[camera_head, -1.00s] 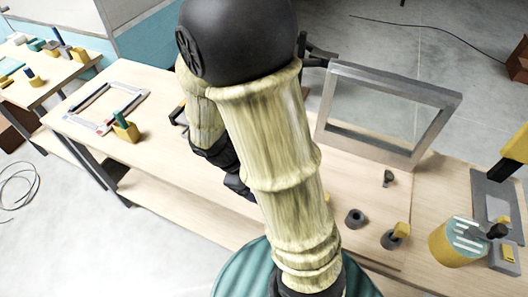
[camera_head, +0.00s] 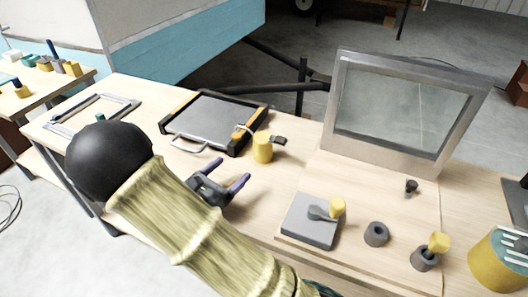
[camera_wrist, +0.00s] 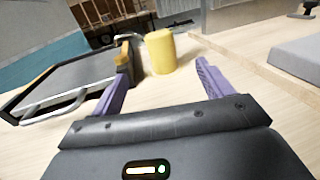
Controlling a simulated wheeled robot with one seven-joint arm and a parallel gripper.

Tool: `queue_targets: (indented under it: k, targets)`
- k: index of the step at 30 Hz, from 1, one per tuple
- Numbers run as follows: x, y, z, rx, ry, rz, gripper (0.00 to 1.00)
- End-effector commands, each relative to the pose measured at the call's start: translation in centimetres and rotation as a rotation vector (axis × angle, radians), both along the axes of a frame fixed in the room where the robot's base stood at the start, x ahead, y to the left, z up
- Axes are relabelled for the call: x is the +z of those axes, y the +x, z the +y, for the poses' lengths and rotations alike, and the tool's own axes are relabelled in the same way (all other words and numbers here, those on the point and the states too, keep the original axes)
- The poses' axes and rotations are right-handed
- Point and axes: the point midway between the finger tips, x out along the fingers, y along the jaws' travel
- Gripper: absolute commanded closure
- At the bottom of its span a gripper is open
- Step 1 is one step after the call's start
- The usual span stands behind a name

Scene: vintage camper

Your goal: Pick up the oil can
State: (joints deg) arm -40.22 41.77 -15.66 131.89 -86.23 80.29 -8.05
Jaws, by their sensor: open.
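A small yellow cylinder with a thin grey spout-like part at its top, which looks like the oil can (camera_head: 262,148), stands upright on the workbench beside a flat black-framed tray. In the wrist view the yellow can (camera_wrist: 161,52) stands ahead, between the lines of my two purple fingers. My gripper (camera_head: 229,176) is open and empty, low over the bench and apart from the can, on its near side. Its fingers (camera_wrist: 162,76) point toward the can in the wrist view.
The black-framed tray (camera_head: 208,119) with a metal handle lies just left of the can. A grey plate (camera_head: 310,222) with a yellow-knobbed lever and a large metal frame (camera_head: 345,160) stand to the right. The bench between gripper and can is clear.

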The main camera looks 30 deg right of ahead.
Motion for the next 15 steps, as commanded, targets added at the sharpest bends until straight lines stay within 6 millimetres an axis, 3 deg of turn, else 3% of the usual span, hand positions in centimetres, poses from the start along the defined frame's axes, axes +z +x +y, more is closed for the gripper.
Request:
queue_targets:
  k: [8,15]
  targets:
    - [0.1,0.2,-0.6,-0.006,0.002,0.000,0.21]
    - [0.0,1.7,-4.0,-0.009,0.003,-0.001,0.21]
